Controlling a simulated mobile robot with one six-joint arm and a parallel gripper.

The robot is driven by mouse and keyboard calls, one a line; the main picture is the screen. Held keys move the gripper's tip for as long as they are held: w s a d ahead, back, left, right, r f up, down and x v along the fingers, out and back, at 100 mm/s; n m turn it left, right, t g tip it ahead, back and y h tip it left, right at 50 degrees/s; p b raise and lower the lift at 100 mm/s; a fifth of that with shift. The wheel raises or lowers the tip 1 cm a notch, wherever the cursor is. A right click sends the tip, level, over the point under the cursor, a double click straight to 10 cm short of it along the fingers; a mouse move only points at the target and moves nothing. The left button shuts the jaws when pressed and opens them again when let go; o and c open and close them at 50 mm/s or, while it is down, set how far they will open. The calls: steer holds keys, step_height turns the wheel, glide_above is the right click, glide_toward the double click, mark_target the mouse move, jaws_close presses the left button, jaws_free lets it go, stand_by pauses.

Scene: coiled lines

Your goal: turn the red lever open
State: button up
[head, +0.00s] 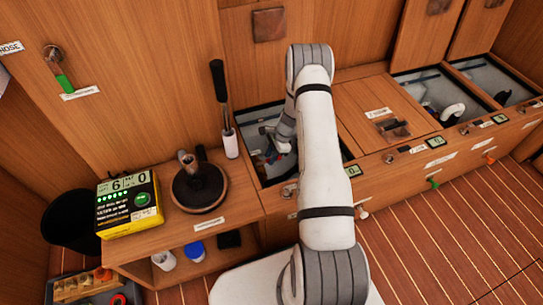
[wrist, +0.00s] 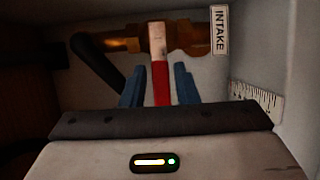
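The red lever (wrist: 160,82) shows in the wrist view, with a red grip toward me and a bare pale part above it. It meets a brass valve and pipe (wrist: 186,38) beneath a pale wall. My gripper (wrist: 159,85) has its two blue fingers apart, one on each side of the lever. Dark gaps show between the lever and the fingers, the right one narrower, so it does not look clamped. In the head view my arm reaches down into an open compartment (head: 262,106), and the lever cannot be made out clearly there.
An INTAKE label (wrist: 220,30) and a ruler strip (wrist: 256,100) are on the compartment's right side. A dark hose (wrist: 97,62) joins the pipe at left. A black-handled tool (head: 219,82) stands by the compartment's left edge. A closed wooden hatch (head: 380,115) lies to its right.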

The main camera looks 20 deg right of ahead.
jaws_close()
